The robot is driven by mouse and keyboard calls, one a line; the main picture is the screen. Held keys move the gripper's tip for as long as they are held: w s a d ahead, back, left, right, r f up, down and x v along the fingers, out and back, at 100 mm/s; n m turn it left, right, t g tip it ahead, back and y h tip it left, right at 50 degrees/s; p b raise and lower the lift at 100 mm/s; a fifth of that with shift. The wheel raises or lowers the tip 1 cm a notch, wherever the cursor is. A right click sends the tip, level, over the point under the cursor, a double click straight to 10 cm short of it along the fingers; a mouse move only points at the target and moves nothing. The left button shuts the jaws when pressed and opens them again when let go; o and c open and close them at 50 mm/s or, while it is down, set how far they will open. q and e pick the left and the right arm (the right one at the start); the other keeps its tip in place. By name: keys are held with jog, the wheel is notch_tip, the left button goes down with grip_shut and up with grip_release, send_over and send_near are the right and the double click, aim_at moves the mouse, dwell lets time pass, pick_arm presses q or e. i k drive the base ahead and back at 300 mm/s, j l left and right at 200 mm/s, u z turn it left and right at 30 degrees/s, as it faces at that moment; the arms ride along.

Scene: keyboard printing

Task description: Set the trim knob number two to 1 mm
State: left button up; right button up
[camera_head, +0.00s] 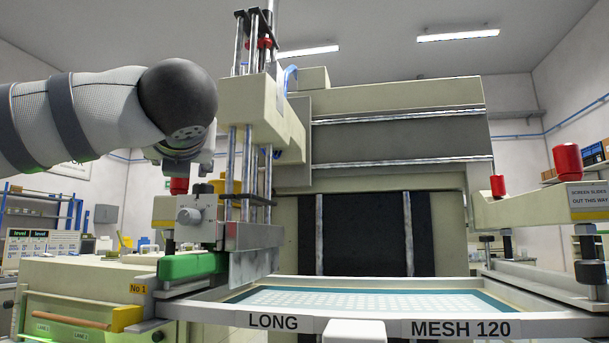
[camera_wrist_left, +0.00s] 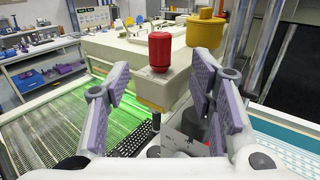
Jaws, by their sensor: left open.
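My left gripper (camera_head: 186,158) comes in from the left, in front of the press head. In the left wrist view its two purple-padded fingers (camera_wrist_left: 160,98) are spread apart with nothing between the pads. A red knob (camera_wrist_left: 161,52) stands upright on a cream block beyond the fingers; it also shows just below the gripper in the head view (camera_head: 179,186). A yellow knob (camera_wrist_left: 207,29) stands farther back. No number two label or millimetre scale is readable, so I cannot tell which is trim knob two.
More red knobs, one larger (camera_head: 567,160) and one smaller (camera_head: 498,187), stand at the right. Vertical rods (camera_head: 247,165) rise close to my gripper. The screen frame marked MESH 120 (camera_head: 540,325) spans the front, with a green bar (camera_head: 192,266) at its left.

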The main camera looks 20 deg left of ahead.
aim_at(567, 159)
jog(key=l+z, duration=0.3)
jog(key=l, duration=0.2)
jog(key=i+l+z, duration=0.1)
jog(key=l+z, duration=0.15)
jog(key=l, duration=0.25)
jog(key=i+l+z, duration=0.1)
jog(key=l+z, duration=0.2)
jog(key=l, duration=0.2)
